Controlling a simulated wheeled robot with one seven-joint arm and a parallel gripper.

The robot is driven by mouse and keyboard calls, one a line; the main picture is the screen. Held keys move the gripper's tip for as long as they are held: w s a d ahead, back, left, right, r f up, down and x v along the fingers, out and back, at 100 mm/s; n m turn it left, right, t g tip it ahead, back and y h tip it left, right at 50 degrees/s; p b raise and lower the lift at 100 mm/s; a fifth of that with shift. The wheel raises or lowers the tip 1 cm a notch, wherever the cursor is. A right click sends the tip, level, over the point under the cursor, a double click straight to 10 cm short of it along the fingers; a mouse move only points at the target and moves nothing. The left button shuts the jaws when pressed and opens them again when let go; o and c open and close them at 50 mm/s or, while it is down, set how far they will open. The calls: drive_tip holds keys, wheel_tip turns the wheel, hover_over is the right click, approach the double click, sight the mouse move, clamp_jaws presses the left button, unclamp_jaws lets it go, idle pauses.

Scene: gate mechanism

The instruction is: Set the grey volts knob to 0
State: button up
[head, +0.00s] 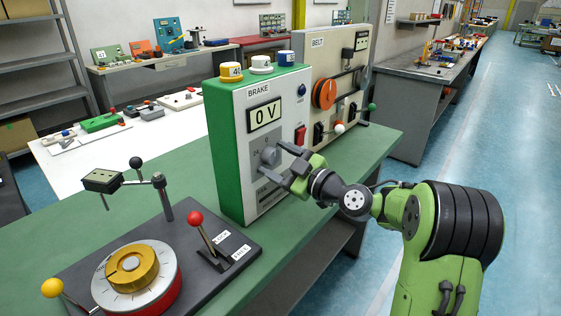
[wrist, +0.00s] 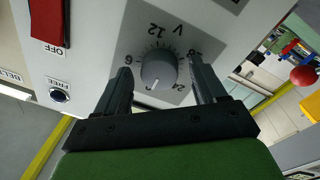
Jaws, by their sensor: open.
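The grey volts knob (head: 269,156) is on the front of the white and green BRAKE box (head: 232,150), below a display (head: 264,117) that reads 0 V. In the wrist view the knob (wrist: 158,68) sits on a grey dial plate marked 6, 12, 18 and 24. Its white mark points down in that picture, slightly left, between the 24 and the lower left; the left finger covers part of that side. My gripper (head: 283,169) is open in front of the panel. In the wrist view its fingers stand left and right of the knob, with gaps on both sides.
A red switch (head: 300,136) and a blue button (head: 301,89) are on the same panel. The BELT box (head: 320,75) stands behind it. A red-knobbed lever (head: 196,218) and a brass dial device (head: 133,265) are at the front left. The floor at right is clear.

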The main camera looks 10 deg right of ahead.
drive_tip(key=r+v, duration=0.1)
drive_tip(key=v, duration=1.4)
drive_tip(key=shift+s+d+f, duration=0.2)
drive_tip(key=shift+s+f, duration=0.15)
drive_tip(key=shift+f, duration=0.15)
drive_tip(key=s+a+f+g+h, duration=0.1)
drive_tip(key=s+a+f+g, duration=0.1)
drive_tip(key=a+f+g, duration=0.3)
drive_tip(key=s+a+f+g+h, duration=0.1)
drive_tip(key=s+a+f+g, duration=0.15)
drive_tip(key=a, duration=0.45)
drive_tip(key=s+a+f+m+g+h, duration=0.1)
drive_tip(key=s+m+g+h, duration=0.1)
drive_tip(key=s+m+h, duration=0.3)
drive_tip(key=s+d+r+m+h, duration=0.1)
drive_tip(key=s+d+m+h, duration=0.1)
drive_tip(key=s+m, duration=0.35)
drive_tip(key=s+d+r+m+h, duration=0.1)
drive_tip(key=s+d+m, duration=0.2)
drive_tip(key=s, duration=0.5)
wheel_tip(320, 180, up, 17)
drive_tip(key=w+p, duration=0.1)
drive_tip(key=p, duration=1.6)
drive_tip(key=shift+a+p, duration=0.2)
drive_tip(key=shift+p, duration=0.1)
